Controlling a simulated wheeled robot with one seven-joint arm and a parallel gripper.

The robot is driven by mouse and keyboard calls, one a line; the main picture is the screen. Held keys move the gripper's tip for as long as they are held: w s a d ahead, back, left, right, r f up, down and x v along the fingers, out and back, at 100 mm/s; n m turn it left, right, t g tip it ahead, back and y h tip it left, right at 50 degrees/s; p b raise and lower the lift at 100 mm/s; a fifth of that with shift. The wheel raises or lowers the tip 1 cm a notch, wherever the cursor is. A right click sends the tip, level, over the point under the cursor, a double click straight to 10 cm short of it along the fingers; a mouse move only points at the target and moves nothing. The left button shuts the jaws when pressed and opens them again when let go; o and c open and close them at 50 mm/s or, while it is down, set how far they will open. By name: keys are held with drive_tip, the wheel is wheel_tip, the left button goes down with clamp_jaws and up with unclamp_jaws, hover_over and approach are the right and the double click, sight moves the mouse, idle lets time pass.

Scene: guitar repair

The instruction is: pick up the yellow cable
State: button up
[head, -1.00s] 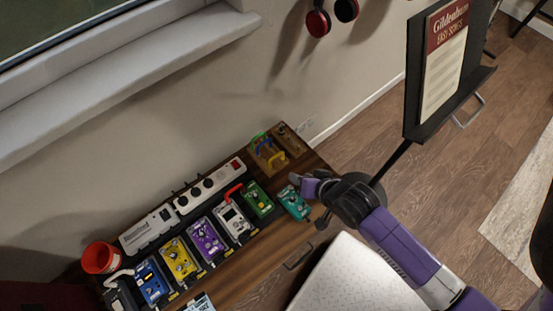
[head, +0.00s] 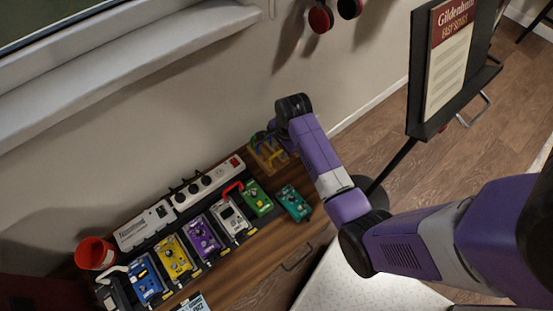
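The yellow cable (head: 278,157) is a small yellow loop in the wooden holder (head: 262,160) at the right end of the wooden bench, in the head view. Blue and green pieces show beside it. My gripper (head: 273,127) is over the back of the holder, by the wall, and is mostly hidden behind my dark wrist. My wrist and forearm cover the right part of the holder. I cannot tell whether the fingers are open or touch the cable.
A row of coloured pedals (head: 204,238) fills the bench front, with a teal pedal (head: 293,203) apart at the right. A white power strip (head: 208,185) lies behind them. A red cup (head: 95,253) stands at the left. A black music stand (head: 433,70) is at the right.

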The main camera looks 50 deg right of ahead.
sight(278, 153)
drive_tip(key=shift+w+d+f, duration=0.1)
drive_tip(key=shift+w+f, duration=0.1)
drive_tip(key=shift+f, duration=0.65)
drive_tip(key=shift+w+a+f, duration=0.1)
drive_tip(key=shift+w+f, duration=0.05)
drive_tip(key=shift+f, duration=0.75)
drive_tip(key=shift+w+d+f, duration=0.1)
drive_tip(key=shift+w+f, duration=0.1)
drive_tip(key=shift+f, duration=0.65)
clamp_jaws()
